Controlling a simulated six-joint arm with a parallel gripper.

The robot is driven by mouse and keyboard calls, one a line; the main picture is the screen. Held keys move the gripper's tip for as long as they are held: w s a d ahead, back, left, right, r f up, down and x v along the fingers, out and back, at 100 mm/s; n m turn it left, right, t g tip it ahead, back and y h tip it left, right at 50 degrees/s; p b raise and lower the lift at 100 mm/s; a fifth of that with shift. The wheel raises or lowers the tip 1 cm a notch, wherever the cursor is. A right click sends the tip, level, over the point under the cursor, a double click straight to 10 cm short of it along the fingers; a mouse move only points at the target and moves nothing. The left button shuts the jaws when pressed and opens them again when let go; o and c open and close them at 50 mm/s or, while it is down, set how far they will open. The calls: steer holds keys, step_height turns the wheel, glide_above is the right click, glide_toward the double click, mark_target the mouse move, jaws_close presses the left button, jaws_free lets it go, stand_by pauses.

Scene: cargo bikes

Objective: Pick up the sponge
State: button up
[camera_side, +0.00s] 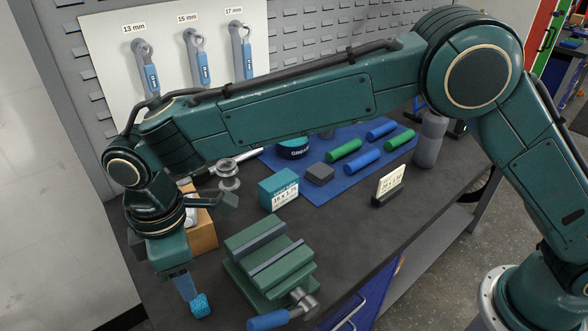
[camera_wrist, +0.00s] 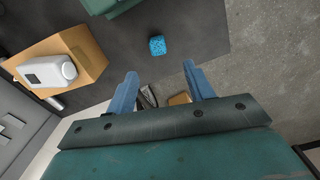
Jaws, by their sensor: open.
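The sponge appears to be a small speckled blue block (camera_side: 201,306) on the dark bench top near its front left edge. It also shows in the wrist view (camera_wrist: 157,46), beyond the fingertips and between their lines. My gripper (camera_side: 186,288) points down above the bench, with its blue fingers close to the block in the side view. In the wrist view the two fingers (camera_wrist: 160,72) are spread wide with nothing between them, and the block is apart from both.
A green vise (camera_side: 268,262) stands right of the block. An orange-brown box (camera_side: 204,236) with a white device (camera_wrist: 48,70) stands behind my gripper. A teal carton (camera_side: 278,190) and a blue mat (camera_side: 345,178) with several cylinders lie further back. The bench edge is close.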

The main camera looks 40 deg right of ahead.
glide_above(198, 301)
steer(key=shift+s+a+f, duration=0.1)
steer(key=shift+f, duration=1.35)
steer(key=shift+s+a+f, duration=0.1)
steer(key=shift+f, duration=1.35)
steer(key=shift+d+f, duration=0.1)
steer(key=shift+w+d+f, duration=0.1)
steer(key=shift+f, duration=1.15)
steer(key=shift+w+f, duration=0.1)
steer(key=shift+f, duration=1.1)
steer(key=shift+c, duration=0.4)
steer(key=c, duration=1)
